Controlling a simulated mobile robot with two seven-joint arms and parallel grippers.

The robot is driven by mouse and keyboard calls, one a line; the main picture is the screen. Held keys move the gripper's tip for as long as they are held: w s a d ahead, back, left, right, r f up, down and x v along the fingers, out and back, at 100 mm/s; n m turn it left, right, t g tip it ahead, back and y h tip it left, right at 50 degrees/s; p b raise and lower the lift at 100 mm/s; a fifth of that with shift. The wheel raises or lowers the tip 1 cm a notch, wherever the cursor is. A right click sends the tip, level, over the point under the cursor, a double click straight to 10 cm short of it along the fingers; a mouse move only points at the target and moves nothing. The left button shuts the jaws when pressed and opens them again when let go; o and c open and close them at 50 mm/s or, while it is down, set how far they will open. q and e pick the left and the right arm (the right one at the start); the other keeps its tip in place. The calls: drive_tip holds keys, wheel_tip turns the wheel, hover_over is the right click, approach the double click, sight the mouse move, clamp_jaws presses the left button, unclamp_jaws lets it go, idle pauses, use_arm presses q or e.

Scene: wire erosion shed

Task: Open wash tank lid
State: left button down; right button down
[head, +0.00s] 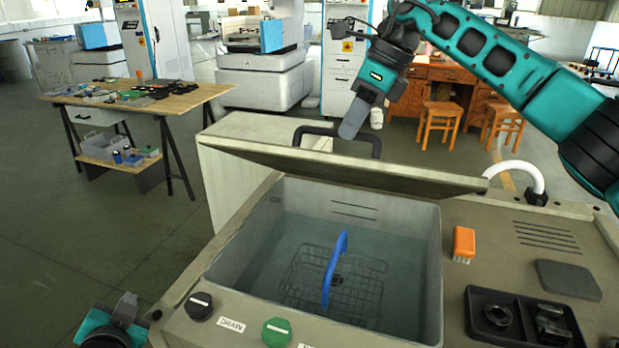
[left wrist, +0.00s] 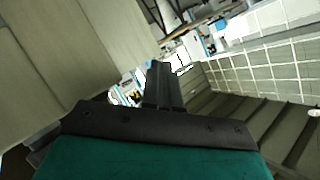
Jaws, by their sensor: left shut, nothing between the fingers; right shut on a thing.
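The wash tank (head: 224,262) is in the middle of the head view, with its inside in sight. Its lid (head: 345,168) is raised and tilted up at the tank's far side. The black lid handle (head: 304,130) stands up from the lid. My right gripper (head: 350,132) is shut on this handle, its arm coming in from the upper right. My left gripper (head: 125,308) is low at the left, beside the tank's front left corner and apart from it. In the left wrist view its fingers (left wrist: 163,85) are together and empty.
A wire basket with a blue handle (head: 335,268) sits in the tank. Black (head: 199,305) and green (head: 276,331) knobs are on the front edge. An orange block (head: 463,244) and a black tray (head: 522,318) lie on the right deck. A workbench (head: 190,94) stands at the back left.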

use_arm(q)
drive_tip(key=d+r+m, duration=0.2)
drive_tip(key=m, duration=0.1)
drive_tip(key=w+d+r+m+t+h, duration=0.1)
drive_tip(key=d+r+m, duration=0.1)
drive_tip(key=d+m, duration=0.1)
drive_tip(key=d+r+m+t+h, duration=0.1)
drive_tip(key=d+r+m, duration=0.1)
drive_tip(key=d+m, duration=0.1)
drive_tip(key=shift+w+d, duration=0.15)
drive_tip(key=shift+w, duration=0.25)
drive_tip(key=s+d+r+m+t+h, duration=0.1)
drive_tip(key=d+r+m+t+h, duration=0.15)
drive_tip(key=d+r+m, duration=0.45)
drive_tip(key=m+h, duration=0.7)
drive_tip(key=m, duration=1.3)
approach(310, 160)
drive_tip(key=w+d+f, duration=0.1)
drive_tip(key=w+d, duration=0.2)
drive_tip(key=w, duration=0.2)
drive_tip(key=shift+w+d+r, duration=0.25)
drive_tip(key=shift+d+r, duration=0.05)
drive_tip(key=shift+r, duration=0.15)
drive_tip(key=shift+w+d+r+n+t+y, duration=0.1)
drive_tip(key=shift+w+r+n+t+y, duration=0.2)
drive_tip(key=shift+r, duration=0.35)
drive_tip(key=shift+w+d+r+t+h, duration=0.1)
drive_tip(key=shift+w+r, duration=0.35)
drive_tip(key=shift+r, duration=0.2)
